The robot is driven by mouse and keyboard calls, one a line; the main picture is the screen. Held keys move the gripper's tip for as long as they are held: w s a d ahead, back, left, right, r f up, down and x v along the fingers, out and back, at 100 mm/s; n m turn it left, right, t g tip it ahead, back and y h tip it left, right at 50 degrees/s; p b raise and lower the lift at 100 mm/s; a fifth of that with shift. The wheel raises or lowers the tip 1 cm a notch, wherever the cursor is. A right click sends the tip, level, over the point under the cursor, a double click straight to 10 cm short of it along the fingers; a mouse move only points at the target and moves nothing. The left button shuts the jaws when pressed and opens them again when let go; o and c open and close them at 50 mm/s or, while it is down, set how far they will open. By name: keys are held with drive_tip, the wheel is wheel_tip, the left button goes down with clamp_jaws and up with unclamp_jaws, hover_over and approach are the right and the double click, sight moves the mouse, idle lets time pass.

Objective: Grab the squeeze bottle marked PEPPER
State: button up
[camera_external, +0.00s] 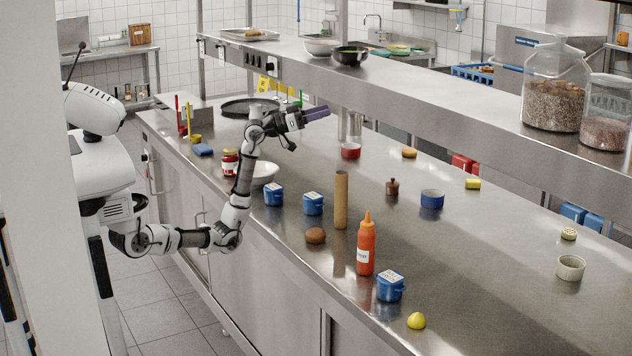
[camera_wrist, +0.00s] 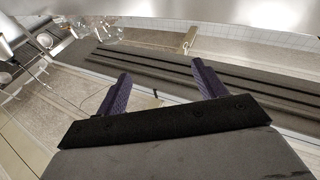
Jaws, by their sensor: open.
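An orange-red squeeze bottle (camera_external: 366,248) with an orange nozzle and a white label stands upright on the steel counter in the external view. The label's writing is too small to read for sure. My gripper (camera_external: 319,113) is raised above the counter, well behind the bottle and apart from it. In the wrist view the gripper's two purple fingers (camera_wrist: 160,74) are spread with nothing between them. The bottle cannot be made out in the wrist view.
A blue lidded pot (camera_external: 390,286) stands close right of the bottle. A brown tube (camera_external: 340,200) stands upright behind it, and a brown bun (camera_external: 315,235) lies to its left. A raised steel shelf (camera_external: 430,90) runs along the counter's far side. The counter's right middle is fairly clear.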

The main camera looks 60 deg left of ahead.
drive_tip(key=w+d+f+m+g+h, duration=0.15)
drive_tip(key=d+g, duration=0.35)
drive_tip(key=d, duration=0.6)
drive_tip(key=m+g+y+p, duration=0.35)
drive_tip(key=g+y, duration=0.35)
drive_tip(key=g, duration=0.4)
approach(367, 226)
drive_tip(key=shift+m, duration=0.4)
drive_tip(key=f, duration=0.1)
drive_tip(key=w+f, duration=0.1)
drive_tip(key=f, duration=0.1)
drive_tip(key=w+f, duration=0.1)
drive_tip(key=f, duration=0.1)
drive_tip(key=shift+f+p, duration=0.1)
drive_tip(key=shift+p, duration=0.3)
drive_tip(key=shift+p+x, duration=0.95)
drive_tip(key=shift+x, duration=1.9)
drive_tip(key=shift+w+a, duration=0.1)
drive_tip(key=shift+w, duration=0.05)
drive_tip(key=shift+c, duration=0.4)
drive_tip(key=c, duration=1.4)
